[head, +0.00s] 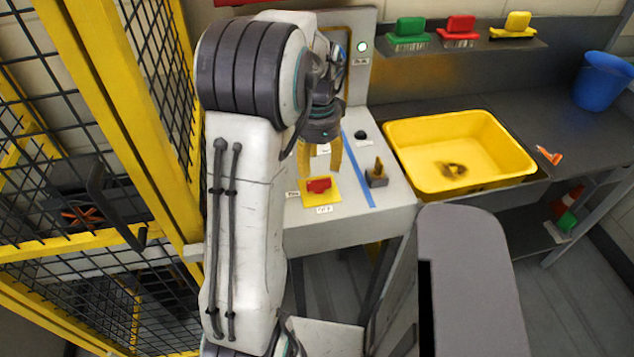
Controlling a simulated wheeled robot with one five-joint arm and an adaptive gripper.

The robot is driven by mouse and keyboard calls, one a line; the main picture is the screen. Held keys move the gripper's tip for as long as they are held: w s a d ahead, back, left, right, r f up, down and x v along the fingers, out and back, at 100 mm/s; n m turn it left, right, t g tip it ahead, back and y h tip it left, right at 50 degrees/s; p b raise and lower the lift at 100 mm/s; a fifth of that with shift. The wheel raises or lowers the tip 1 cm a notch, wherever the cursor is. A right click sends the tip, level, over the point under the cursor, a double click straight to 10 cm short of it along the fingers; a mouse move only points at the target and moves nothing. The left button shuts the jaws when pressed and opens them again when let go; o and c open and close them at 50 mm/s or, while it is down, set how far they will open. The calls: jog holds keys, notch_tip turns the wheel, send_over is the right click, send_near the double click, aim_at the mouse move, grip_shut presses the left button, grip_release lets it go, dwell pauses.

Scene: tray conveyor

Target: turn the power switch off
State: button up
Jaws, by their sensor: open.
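The power switch (318,185) is a red rotary handle on a yellow square plate (322,200), set in the light grey console top (350,215). Small white labels stand to its left and below it; their text is too small to read surely. The handle lies roughly left to right in the picture. My gripper (320,174) has yellow fingers, open and pointing down, just above and behind the switch. Nothing shows between the fingers. I cannot tell whether a fingertip touches the handle. My arm hides the console's left part.
A brass-coloured lever on a dark base (377,175) stands right of the switch, past a blue strip (357,170). A black knob (361,135) and a lit round button (362,46) are farther back. A yellow tub (440,185) is at right; a yellow-framed mesh fence (90,60) is at left.

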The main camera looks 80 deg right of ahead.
aim_at(318, 183)
jog(key=shift+f+m, duration=0.25)
jog(key=shift+m, duration=0.05)
jog(key=shift+f, duration=3.4)
grip_shut()
